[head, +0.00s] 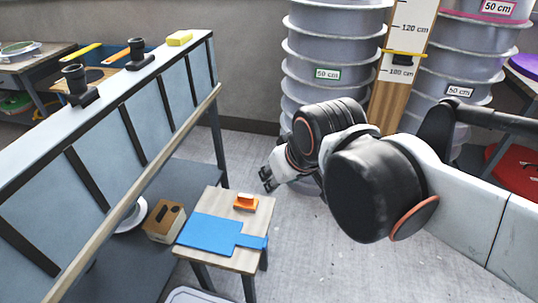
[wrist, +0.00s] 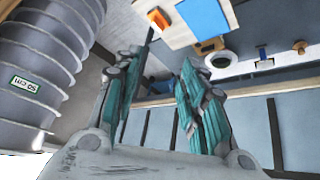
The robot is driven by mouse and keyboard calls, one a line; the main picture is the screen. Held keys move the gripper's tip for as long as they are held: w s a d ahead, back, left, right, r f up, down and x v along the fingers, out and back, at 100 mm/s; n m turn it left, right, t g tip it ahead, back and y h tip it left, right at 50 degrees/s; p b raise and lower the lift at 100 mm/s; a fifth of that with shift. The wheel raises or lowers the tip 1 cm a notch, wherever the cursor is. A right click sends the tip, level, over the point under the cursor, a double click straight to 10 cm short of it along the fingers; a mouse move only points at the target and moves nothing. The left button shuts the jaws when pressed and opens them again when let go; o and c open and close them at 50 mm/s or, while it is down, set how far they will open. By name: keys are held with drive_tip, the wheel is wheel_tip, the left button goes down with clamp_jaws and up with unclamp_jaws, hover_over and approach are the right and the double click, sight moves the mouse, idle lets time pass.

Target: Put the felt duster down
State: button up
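What looks like the felt duster, an orange block with a white lower part (head: 245,202), rests on the small wooden table (head: 219,262) near its far edge. It also shows as an orange shape (wrist: 158,18) at the top of the wrist view. My gripper (head: 266,180) is just beyond the table and to the right of the duster, apart from it. In the wrist view my gripper (wrist: 160,70) has its teal fingers spread with nothing between them. The fingertips are small and partly dark in the head view.
A blue board with a handle (head: 208,234) covers much of the small table. A wooden box with dark holes (head: 164,221) and a white round dish (head: 131,216) sit on the bench's lower shelf. Stacked grey drums (head: 330,45) stand behind my arm. Floor right of the table is clear.

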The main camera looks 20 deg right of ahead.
drive_tip(key=s, duration=0.1)
drive_tip(key=s+f+m, duration=0.1)
drive_tip(key=s, duration=0.1)
drive_tip(key=shift+t, duration=0.4)
idle(1.0)
